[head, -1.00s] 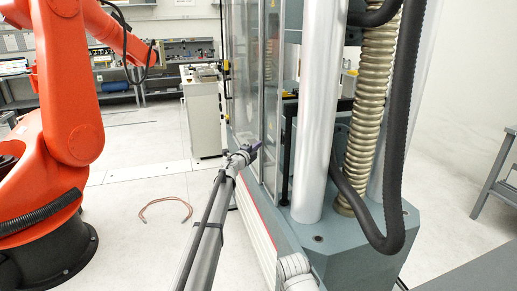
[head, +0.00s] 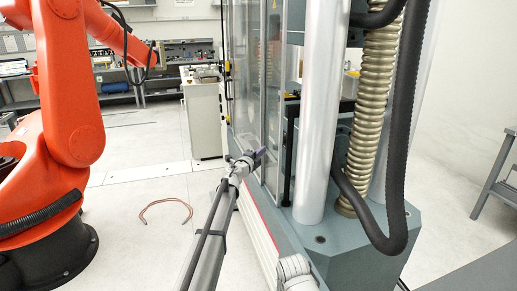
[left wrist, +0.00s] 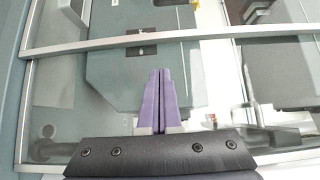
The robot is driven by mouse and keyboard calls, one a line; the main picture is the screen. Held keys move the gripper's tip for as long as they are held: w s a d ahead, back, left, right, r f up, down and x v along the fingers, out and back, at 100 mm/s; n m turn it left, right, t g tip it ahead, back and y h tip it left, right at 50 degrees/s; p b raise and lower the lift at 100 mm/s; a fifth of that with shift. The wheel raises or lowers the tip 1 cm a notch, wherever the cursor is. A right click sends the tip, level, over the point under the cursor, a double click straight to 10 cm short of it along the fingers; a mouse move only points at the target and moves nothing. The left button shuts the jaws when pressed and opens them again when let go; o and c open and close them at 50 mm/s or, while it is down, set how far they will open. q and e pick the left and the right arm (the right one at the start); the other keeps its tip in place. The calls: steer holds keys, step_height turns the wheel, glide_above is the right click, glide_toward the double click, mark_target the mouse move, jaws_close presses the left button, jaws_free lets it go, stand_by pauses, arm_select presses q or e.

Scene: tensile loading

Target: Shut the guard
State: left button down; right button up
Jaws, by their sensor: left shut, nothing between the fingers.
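The guard (head: 272,95) is a clear panel in a pale metal frame on the side of the tall grey testing machine. Its framed clear panes also fill much of the left wrist view (left wrist: 80,80), with a metal rail crossing them. My left gripper (head: 260,153) is at the lower part of the guard, in front of it. Its purple fingers (left wrist: 160,72) are closed together with nothing between them. I cannot tell whether the fingertips touch the guard or its frame. My right gripper is not in view.
A silver column (head: 320,110) and a ribbed hose (head: 372,100) stand right of the guard. An orange robot arm (head: 70,120) stands at the left. A copper-coloured cable loop (head: 165,203) lies on the open floor between.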

arm_select(q)
steer(key=s+a+n+y+p, duration=0.1)
steer(key=s+a+n+y, duration=0.2)
steer(key=s+n+y, duration=0.45)
steer(key=s+a+n+y+p, duration=0.15)
steer(key=s+a+n, duration=0.25)
steer(key=s, duration=0.6)
steer(key=s+f+n+g+y, duration=0.2)
steer(key=s+f+n+g, duration=0.4)
steer(key=s+f, duration=0.45)
steer(key=s+d+f+g+h, duration=0.1)
steer(key=s+d+f+g, duration=0.1)
steer(key=s, duration=0.8)
steer(key=s+d+f+n+g+h+p, duration=0.1)
steer(key=s+d+g, duration=0.3)
steer(key=s, duration=0.6)
steer(key=s+d+f+g+p, duration=0.1)
steer(key=s+d+f+g, duration=0.2)
steer(key=s, duration=0.7)
steer(key=shift+s+f+g+h, duration=0.4)
steer(key=shift+f+g, duration=0.1)
steer(key=shift+g, duration=0.4)
